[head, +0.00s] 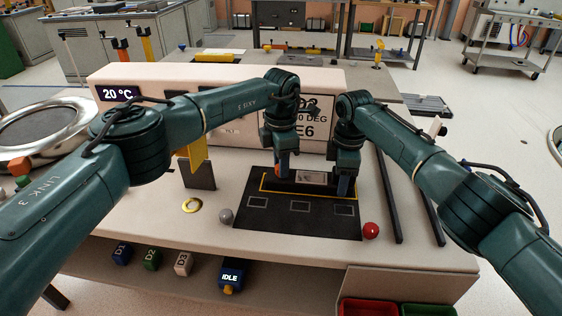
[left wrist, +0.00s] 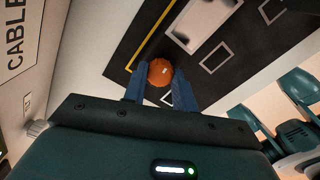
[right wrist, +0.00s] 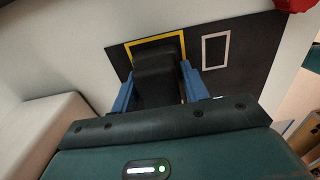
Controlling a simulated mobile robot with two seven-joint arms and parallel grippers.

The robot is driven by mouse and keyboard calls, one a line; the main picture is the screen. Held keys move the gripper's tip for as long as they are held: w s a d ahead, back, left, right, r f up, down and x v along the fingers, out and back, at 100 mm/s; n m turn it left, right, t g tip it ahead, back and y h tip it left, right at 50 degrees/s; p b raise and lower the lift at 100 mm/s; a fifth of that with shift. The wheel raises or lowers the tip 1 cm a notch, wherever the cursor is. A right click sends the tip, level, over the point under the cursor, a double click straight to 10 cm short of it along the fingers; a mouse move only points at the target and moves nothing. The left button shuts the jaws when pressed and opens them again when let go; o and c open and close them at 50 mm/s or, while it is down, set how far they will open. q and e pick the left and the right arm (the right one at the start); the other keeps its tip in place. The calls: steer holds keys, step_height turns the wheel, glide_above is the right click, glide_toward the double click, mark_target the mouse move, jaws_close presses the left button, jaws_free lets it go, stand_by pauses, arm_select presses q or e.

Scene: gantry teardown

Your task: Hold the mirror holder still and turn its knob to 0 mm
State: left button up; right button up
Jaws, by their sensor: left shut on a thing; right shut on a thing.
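The mirror holder is a dark low block (head: 312,178) standing in the yellow-outlined area at the back of the black mat (head: 280,222). Its orange knob (left wrist: 160,72) shows between the blue fingers of my left gripper (left wrist: 160,92), which is shut on it. The knob is also a small orange patch (head: 278,171) in the head view. My right gripper (right wrist: 158,88) is shut on the dark holder body (right wrist: 157,70), one blue finger on each side. In the head view my right gripper (head: 343,186) stands at the holder's right end. No scale reading on the knob is legible.
A grey ball (head: 226,215) and a red ball (head: 371,230) sit at the mat's front corners. Long dark bars (head: 390,200) lie right. A pale cabinet (head: 235,80) stands behind.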

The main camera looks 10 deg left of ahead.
arm_select(q)
steer(key=o, duration=1)
step_height(320, 180, up, 12)
steer(key=shift+r, duration=0.1)
stand_by(0.5)
